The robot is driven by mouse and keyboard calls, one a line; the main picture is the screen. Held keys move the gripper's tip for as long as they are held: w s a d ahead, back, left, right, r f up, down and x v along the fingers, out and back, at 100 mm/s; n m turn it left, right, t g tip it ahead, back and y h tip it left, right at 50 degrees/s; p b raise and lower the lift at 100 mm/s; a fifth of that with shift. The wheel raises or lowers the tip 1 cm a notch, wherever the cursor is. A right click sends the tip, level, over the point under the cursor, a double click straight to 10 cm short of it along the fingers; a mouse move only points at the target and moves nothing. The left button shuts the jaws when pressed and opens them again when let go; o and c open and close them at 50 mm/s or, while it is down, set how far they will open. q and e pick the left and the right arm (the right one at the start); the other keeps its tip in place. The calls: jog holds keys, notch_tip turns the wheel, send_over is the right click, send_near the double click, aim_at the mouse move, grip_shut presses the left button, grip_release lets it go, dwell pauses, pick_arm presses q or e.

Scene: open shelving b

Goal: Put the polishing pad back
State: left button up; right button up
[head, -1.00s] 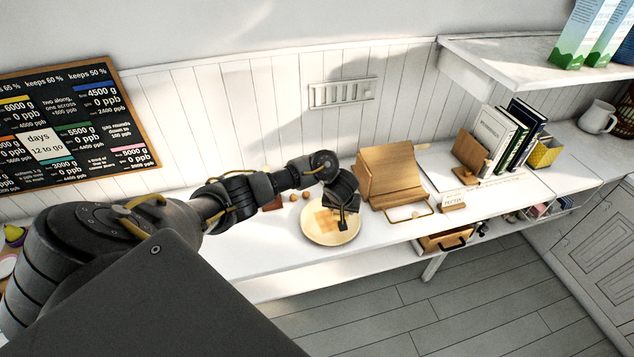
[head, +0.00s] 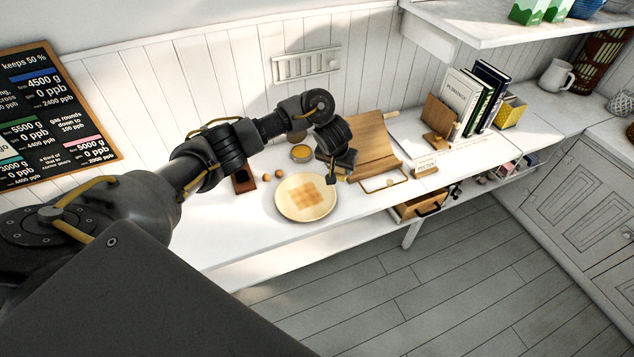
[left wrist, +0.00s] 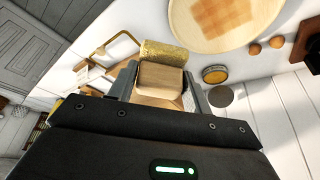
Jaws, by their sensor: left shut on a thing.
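My left gripper (head: 333,176) hangs over the counter, between the plate and the wooden stand. In the left wrist view it is shut on the polishing pad (left wrist: 162,56), a pale wooden block with a rough golden-yellow face, held between the two fingers. The pad is hidden by the gripper in the head view. The round cream plate (head: 293,207) with an orange-brown checkered patch is just left of the gripper; its edge also shows in the left wrist view (left wrist: 181,32). My right gripper is not in view.
An open tin (head: 301,153) of yellow stuff and two small brown balls (head: 272,177) lie behind the plate. The slanted wooden stand (head: 372,143) is right of the gripper, then a small sign (head: 425,171) and books (head: 462,98). A drawer (head: 421,206) below stands open.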

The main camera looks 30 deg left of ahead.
pick_arm(q)
jog(key=s+d+r+m+h+b, duration=0.2)
jog(key=s+d+r+m+b, duration=0.25)
jog(key=d+m, duration=0.2)
pick_arm(e)
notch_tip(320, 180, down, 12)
jog(key=b, duration=0.5)
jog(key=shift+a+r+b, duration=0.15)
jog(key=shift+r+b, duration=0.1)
jog(key=shift+b, duration=0.1)
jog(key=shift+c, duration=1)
pick_arm(q)
jog(key=s+m+g+h, duration=0.1)
jog(key=s+m, duration=0.4)
jog(key=s, duration=0.9)
jog(key=shift+s+a+f+m+g+h, duration=0.2)
jog(key=shift+a+m+g+h, duration=0.2)
jog(key=shift+h, duration=0.3)
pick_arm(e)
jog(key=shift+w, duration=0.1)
